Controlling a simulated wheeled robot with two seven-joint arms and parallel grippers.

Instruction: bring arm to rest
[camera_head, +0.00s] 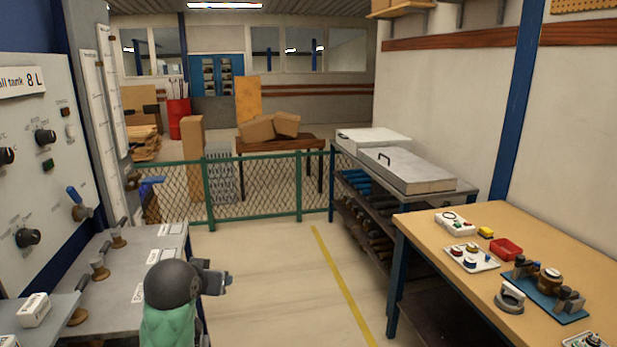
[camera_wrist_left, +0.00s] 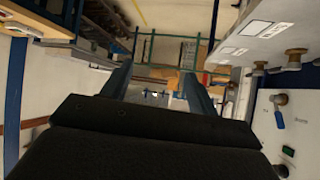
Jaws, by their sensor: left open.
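My left gripper (camera_head: 222,280) shows small in the head view, to the right of the rounded grey joint of my left arm. It is beside the right edge of the grey bench (camera_head: 100,265) and over the floor. In the left wrist view its two fingers (camera_wrist_left: 157,88) stand apart, with nothing between them. The gripper is seen from the side in the head view. My right gripper is in neither view.
A control panel (camera_head: 35,170) with knobs stands at left. A green mesh fence (camera_head: 255,190) crosses the back. The floor (camera_head: 270,270) between is clear.

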